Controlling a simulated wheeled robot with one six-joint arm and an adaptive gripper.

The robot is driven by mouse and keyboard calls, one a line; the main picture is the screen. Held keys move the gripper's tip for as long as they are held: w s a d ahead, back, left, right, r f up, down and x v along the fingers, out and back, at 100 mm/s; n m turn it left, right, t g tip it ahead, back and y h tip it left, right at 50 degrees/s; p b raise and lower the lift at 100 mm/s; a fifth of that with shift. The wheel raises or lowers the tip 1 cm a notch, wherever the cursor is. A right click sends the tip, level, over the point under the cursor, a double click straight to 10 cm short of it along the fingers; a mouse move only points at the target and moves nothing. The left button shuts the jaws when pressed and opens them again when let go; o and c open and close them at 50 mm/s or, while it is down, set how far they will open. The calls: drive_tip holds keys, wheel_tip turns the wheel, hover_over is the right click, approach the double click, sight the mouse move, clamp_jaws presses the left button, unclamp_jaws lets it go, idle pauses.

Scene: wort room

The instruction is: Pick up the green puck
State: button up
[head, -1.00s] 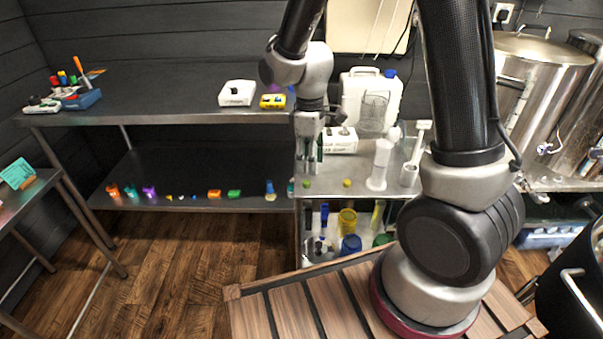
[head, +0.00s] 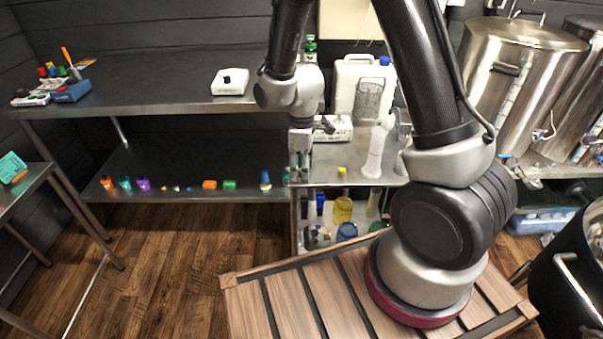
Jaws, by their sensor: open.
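My gripper (head: 300,168) points down over the left end of the small steel table (head: 325,180), its fingers apart. The small round green piece seen there a second ago is not distinct now; the fingers cover its place. I cannot tell whether it lies between them. A small yellow piece (head: 342,170) sits on the same table to the right of my gripper. A green block (head: 230,184) lies on the low dark shelf, well to the left.
Jars (head: 342,210) fill the shelf below. Steel kettles (head: 515,85) stand at the right.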

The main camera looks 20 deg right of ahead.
drive_tip(key=c, duration=0.8)
